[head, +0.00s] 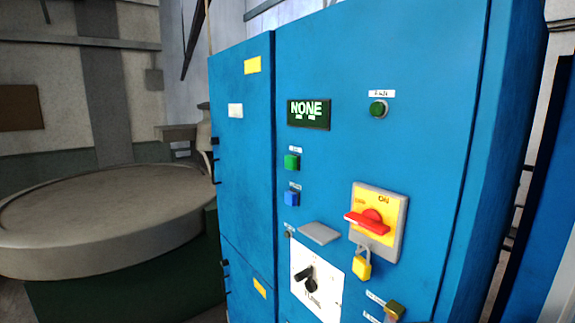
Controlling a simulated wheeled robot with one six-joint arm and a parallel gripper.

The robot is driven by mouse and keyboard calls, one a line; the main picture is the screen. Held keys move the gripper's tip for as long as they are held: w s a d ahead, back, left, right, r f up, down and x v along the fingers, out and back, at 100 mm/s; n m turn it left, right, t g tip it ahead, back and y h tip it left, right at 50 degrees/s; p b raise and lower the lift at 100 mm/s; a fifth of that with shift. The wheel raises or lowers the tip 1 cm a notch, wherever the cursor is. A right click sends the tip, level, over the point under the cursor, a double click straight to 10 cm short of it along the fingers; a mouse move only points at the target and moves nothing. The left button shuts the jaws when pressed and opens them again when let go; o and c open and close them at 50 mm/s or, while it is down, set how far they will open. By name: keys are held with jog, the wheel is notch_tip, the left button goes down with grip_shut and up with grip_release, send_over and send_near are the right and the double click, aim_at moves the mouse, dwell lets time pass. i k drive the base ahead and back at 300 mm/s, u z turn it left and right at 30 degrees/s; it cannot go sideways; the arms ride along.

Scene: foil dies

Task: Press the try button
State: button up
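A blue cabinet (410,60) stands in the middle and right of the head view. The labels are too small to read, so I cannot tell which is the try button. A dark display (308,114) above them reads "NONE" in bright letters, with smaller unreadable text below. A round green button or lamp (378,109) is at the upper right. My gripper is not in view.
A red rotary handle (368,221) on a yellow plate carries a yellow padlock (361,265). A grey flat plate (319,233) juts out above a white panel with a black selector (308,280). A brass-coloured part (395,309) is lower right. A large round table (100,215) stands left.

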aim_at(290, 162)
jog(key=u, duration=0.55)
jog(key=k, duration=0.65)
jog(key=u, duration=0.9)
jog(key=i, duration=1.25)
jog(key=z, duration=0.6)
